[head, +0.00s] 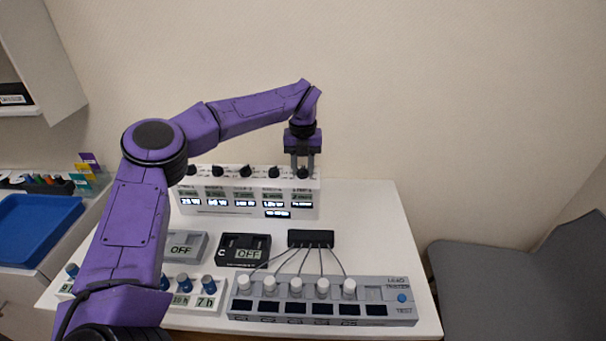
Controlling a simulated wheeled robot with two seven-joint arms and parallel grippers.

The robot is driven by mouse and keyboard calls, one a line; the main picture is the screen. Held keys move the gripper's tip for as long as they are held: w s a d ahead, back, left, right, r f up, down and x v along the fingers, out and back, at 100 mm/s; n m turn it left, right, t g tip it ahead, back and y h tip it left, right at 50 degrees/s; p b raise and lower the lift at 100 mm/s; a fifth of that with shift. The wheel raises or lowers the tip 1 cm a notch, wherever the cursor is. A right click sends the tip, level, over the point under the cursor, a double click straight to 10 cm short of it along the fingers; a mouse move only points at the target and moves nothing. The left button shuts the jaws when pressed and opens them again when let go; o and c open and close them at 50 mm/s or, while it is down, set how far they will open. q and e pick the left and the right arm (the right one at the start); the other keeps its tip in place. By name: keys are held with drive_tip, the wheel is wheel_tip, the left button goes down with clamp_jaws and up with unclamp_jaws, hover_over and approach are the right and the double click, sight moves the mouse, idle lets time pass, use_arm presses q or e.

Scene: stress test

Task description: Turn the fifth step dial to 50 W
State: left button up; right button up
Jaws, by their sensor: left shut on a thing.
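A white panel (224,208) stands at the back of the table with a row of black dials along its sloped top and small lit displays below them. The fifth step dial (302,173) is at the right end of the row. My left gripper (302,170) reaches down from above and is shut on this dial; its fingers partly hide it. The display under the fifth dial (302,204) is lit but too small to read. The other dials, such as the fourth (274,172), stand free to the left. My right gripper is not in view.
A grey lead tester (390,311) with several knobs and cables lies at the front right. A blue tray (38,228) is at left, a grey chair (500,290) at right. The table's right rear is clear.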

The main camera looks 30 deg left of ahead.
use_arm(q)
drive_tip(key=n+b, duration=1)
drive_tip(key=n, duration=0.1)
drive_tip(key=shift+a+f, duration=0.1)
drive_tip(key=shift+a, duration=0.05)
drive_tip(key=shift+s+r+n+b, duration=0.1)
drive_tip(key=shift+r+n+b, duration=0.05)
drive_tip(key=shift+n+b, duration=0.85)
drive_tip(key=shift+r+n+b, duration=0.1)
drive_tip(key=shift+n+b, duration=0.75)
drive_tip(key=shift+n, duration=0.25)
drive_tip(key=o, duration=1)
drive_tip(key=shift+o, duration=0.2)
wheel_tip(320, 180, up, 10)
drive_tip(key=p, duration=0.4)
drive_tip(key=shift+r+p, duration=0.25)
drive_tip(key=shift+p, duration=0.05)
